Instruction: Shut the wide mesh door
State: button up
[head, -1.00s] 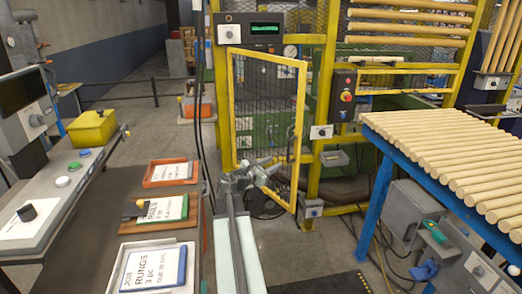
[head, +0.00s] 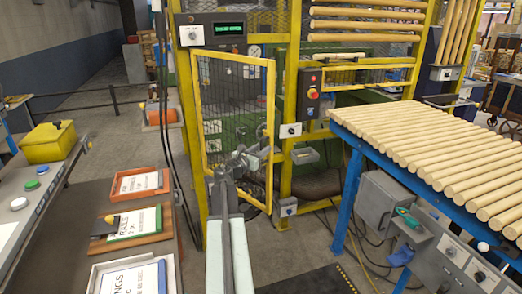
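The wide mesh door (head: 234,67) has a yellow frame with dark mesh. It stands in the machine's yellow guard, and its right side sits a little left of the yellow post (head: 289,90). It looks ajar, though the size of the gap is hard to judge. A dark curved handle (head: 262,131) shows near its right edge. My gripper (head: 248,157) is in front of the lower part of the door, below and left of the handle.
A blue table (head: 350,190) of wooden rods stands at the right, with grey boxes (head: 378,205) under it. At the left is a bench with an orange tray (head: 117,190) and job cards. A control box with a red button (head: 313,94) is right of the door. Some floor shows between.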

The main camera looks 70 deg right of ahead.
grip_shut()
dwell(1.4)
